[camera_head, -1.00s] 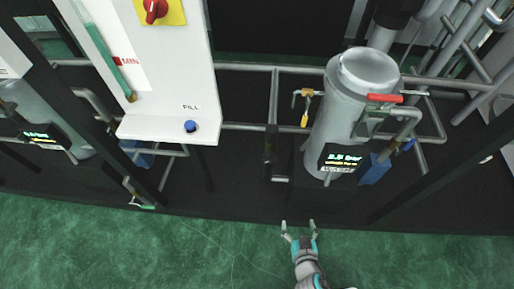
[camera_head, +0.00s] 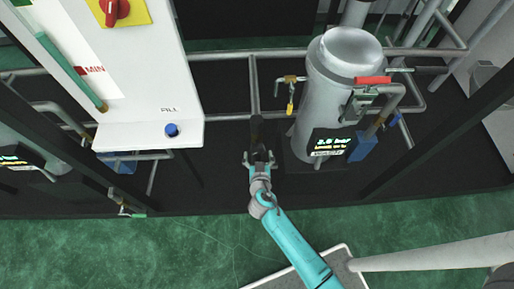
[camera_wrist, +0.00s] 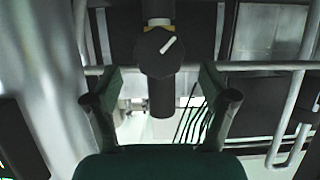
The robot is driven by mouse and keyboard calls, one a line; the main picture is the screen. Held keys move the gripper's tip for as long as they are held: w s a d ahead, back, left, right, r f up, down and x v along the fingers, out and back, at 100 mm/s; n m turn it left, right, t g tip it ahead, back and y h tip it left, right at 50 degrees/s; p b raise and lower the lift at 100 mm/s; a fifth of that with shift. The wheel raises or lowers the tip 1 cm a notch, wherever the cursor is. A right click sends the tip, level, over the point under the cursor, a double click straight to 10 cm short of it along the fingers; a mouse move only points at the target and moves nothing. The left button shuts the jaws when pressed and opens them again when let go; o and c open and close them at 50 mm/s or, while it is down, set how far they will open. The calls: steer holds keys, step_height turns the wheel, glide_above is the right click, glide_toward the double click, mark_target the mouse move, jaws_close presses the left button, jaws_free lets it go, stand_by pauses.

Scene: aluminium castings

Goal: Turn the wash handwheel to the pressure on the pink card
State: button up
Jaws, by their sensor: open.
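A dark round knob with a white pointer mark (camera_wrist: 158,52), apparently the handwheel, sits on a vertical pipe in the wrist view. In the head view, the dark fitting (camera_head: 257,130) on the thin pipe left of the grey vessel seems to be the same part. My gripper (camera_head: 259,160) is open just in front of it. In the wrist view, the fingers of my gripper (camera_wrist: 162,102) stand apart on either side below the knob, holding nothing. A small display (camera_head: 330,143) on the vessel seems to read 2.6 bar. I see no pink card.
The grey vessel (camera_head: 345,85) with a red handle (camera_head: 373,80) stands right of my gripper. A white panel (camera_head: 130,80) with a blue button (camera_head: 171,130) is at left. Horizontal pipes cross behind. Green floor (camera_head: 180,250) is clear in front.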

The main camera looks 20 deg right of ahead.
mark_target(258, 151)
steer(key=shift+x, duration=2.25)
steer(key=c, duration=1.2)
steer(key=shift+o, duration=0.2)
